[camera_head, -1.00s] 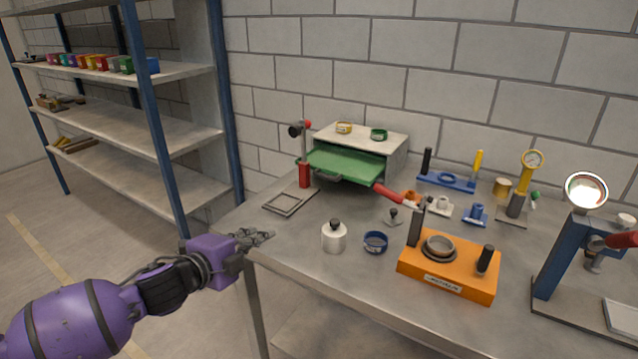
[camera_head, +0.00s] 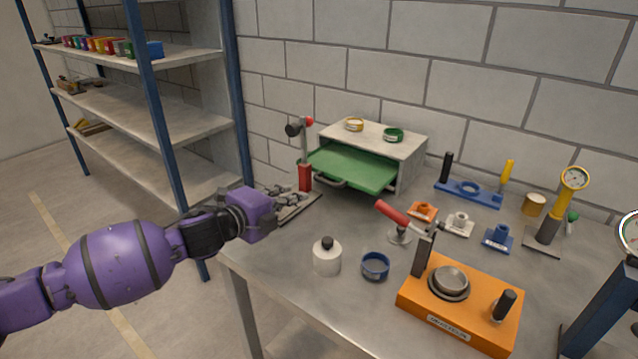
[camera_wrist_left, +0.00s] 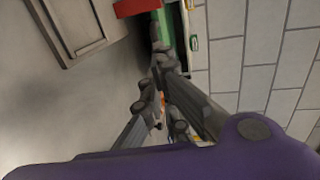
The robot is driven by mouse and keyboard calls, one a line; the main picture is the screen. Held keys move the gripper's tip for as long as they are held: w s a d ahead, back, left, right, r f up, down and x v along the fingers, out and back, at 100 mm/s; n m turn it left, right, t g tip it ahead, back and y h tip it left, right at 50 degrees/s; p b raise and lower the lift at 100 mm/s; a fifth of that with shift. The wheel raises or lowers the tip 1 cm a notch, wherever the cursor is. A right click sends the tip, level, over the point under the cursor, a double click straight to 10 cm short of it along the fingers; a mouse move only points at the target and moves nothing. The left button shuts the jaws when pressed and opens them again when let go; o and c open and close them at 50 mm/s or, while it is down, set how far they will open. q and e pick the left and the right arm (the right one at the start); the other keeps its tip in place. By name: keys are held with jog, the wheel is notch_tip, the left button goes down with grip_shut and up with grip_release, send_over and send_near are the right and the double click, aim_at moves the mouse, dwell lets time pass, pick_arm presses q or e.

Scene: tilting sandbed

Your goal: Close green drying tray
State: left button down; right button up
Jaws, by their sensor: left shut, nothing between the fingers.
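The green drying tray (camera_head: 352,168) sticks out from the front of a pale grey box (camera_head: 405,146) at the back of the bench. It has a dark handle (camera_head: 330,184) on its front edge. My left gripper (camera_head: 287,196) is shut and empty, left of the tray's front and apart from it in the head view. In the left wrist view the gripper's fingers (camera_wrist_left: 160,55) are together, with part of the green tray (camera_wrist_left: 166,22) beyond them. My right gripper is in neither view.
A red-based stand (camera_head: 305,177) rises at the tray's left, close to my left gripper. A flat grey frame (camera_head: 296,211) lies below the gripper. A white bottle (camera_head: 327,260), a blue ring (camera_head: 375,266) and an orange fixture (camera_head: 460,309) stand nearer the front.

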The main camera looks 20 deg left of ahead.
aim_at(326, 181)
pick_arm(q)
jog(key=x, duration=1.1)
jog(key=shift+w+d+f, duration=0.1)
jog(key=shift+w, duration=0.05)
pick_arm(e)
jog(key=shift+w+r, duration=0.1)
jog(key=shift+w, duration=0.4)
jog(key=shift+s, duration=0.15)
pick_arm(q)
jog(key=shift+w, duration=0.1)
